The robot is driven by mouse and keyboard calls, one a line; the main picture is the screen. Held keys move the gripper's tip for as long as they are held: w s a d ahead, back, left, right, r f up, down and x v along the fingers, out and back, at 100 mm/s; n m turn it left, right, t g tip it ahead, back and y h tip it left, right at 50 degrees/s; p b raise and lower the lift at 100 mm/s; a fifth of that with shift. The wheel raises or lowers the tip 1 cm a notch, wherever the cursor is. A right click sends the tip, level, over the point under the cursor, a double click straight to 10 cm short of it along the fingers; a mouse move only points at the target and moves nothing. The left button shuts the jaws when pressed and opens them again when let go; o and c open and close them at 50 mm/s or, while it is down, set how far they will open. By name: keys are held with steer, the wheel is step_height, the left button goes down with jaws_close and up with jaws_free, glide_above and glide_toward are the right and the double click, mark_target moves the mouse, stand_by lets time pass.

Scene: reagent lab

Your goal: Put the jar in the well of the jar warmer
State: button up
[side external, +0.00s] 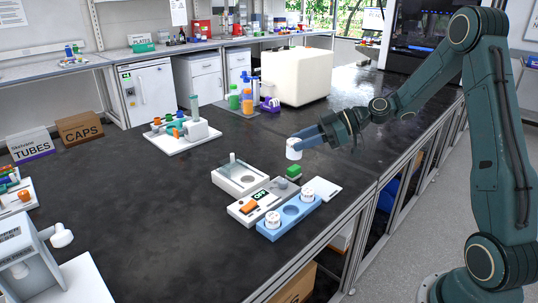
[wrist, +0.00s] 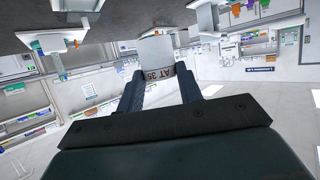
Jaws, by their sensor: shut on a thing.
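My gripper (side external: 304,140) is shut on a white jar (side external: 293,150) and holds it in the air, above and beyond the devices on the dark bench. In the wrist view the jar (wrist: 156,50) sits between the two fingertips, and a dark "AT 35" is readable there. Below it is a pale unit with a small display and an orange switch (side external: 250,206). A blue block (side external: 271,235) in front holds two white-lidded jars with an empty round well between them. A white box with a recess (side external: 240,178) stands behind. I cannot tell for sure which is the warmer.
The bench's left middle is clear.

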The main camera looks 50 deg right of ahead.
stand_by(0.5)
steer(key=w+f, duration=0.6)
steer(key=w, duration=0.3)
steer(key=w+f, duration=0.5)
steer(key=w, duration=0.5)
steer(key=shift+f, duration=0.4)
steer(key=shift+f, duration=0.1)
steer(key=shift+f, duration=1.75)
steer(key=shift+f, duration=1.45)
stand_by(1.0)
steer(key=o, duration=1.4)
steer(key=shift+r, duration=0.1)
